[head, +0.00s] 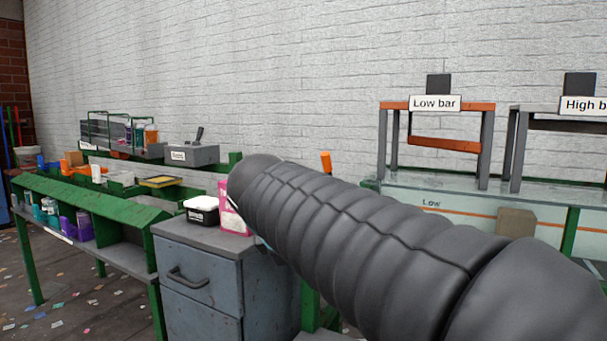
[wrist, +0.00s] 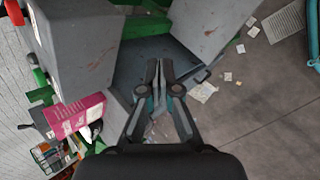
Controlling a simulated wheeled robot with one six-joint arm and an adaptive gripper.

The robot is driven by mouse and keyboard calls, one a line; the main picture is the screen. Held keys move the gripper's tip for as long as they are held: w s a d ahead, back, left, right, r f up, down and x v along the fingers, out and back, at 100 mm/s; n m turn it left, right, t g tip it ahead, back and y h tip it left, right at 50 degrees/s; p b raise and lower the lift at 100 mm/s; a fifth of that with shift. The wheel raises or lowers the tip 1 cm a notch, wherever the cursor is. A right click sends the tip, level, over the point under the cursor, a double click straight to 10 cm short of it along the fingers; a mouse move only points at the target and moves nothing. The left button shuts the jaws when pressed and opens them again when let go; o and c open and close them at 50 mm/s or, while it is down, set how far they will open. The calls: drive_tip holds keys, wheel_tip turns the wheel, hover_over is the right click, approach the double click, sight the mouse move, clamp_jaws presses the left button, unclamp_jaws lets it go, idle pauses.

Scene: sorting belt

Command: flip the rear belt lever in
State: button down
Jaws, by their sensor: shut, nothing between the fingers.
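My gripper (wrist: 159,70) is shut and empty in the wrist view, its fingertips together in front of grey panels and the floor. In the head view my arm hides it. An orange upright handle (head: 326,162) shows just above my arm, its base hidden. A grey box (head: 191,155) with a small label carries a dark tilted lever (head: 200,134) on the back shelf. The dark lever also appears at the left edge of the wrist view (wrist: 25,127), well away from my gripper. I cannot tell which of the two is the rear belt lever.
Barred frames, the Low bar (head: 436,103) and High bar, stand right. Scraps litter the floor.

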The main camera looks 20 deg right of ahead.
drive_tip(key=w+d+r+n+h+b, duration=0.1)
drive_tip(key=w+r+n+h, duration=0.5)
drive_tip(key=w+r, duration=0.8)
drive_tip(key=n+b, duration=0.1)
drive_tip(key=n, duration=0.2)
drive_tip(key=shift+w+r+n+t+h, duration=0.15)
drive_tip(key=shift+r+n+t+h, duration=0.15)
drive_tip(key=shift+n+t, duration=0.1)
drive_tip(key=shift+f, duration=0.1)
drive_tip(key=b, duration=0.2)
approach(325, 169)
drive_tip(key=f, duration=0.1)
drive_tip(key=d+f, duration=0.1)
drive_tip(key=w+d+f, duration=0.1)
drive_tip(key=f, duration=0.1)
drive_tip(key=shift+w, duration=0.1)
drive_tip(key=shift+w+d+r+p, duration=0.2)
drive_tip(key=shift+d+r, duration=0.1)
drive_tip(key=shift+d, duration=0.2)
drive_tip(key=shift+w+d+r+p, duration=0.15)
drive_tip(key=shift+w+d+r, duration=0.15)
drive_tip(key=shift+d, duration=0.2)
drive_tip(key=shift+w+d+r, duration=0.25)
drive_tip(key=shift+d+r, duration=0.05)
drive_tip(key=shift+d, duration=0.25)
drive_tip(key=shift+r, duration=0.1)
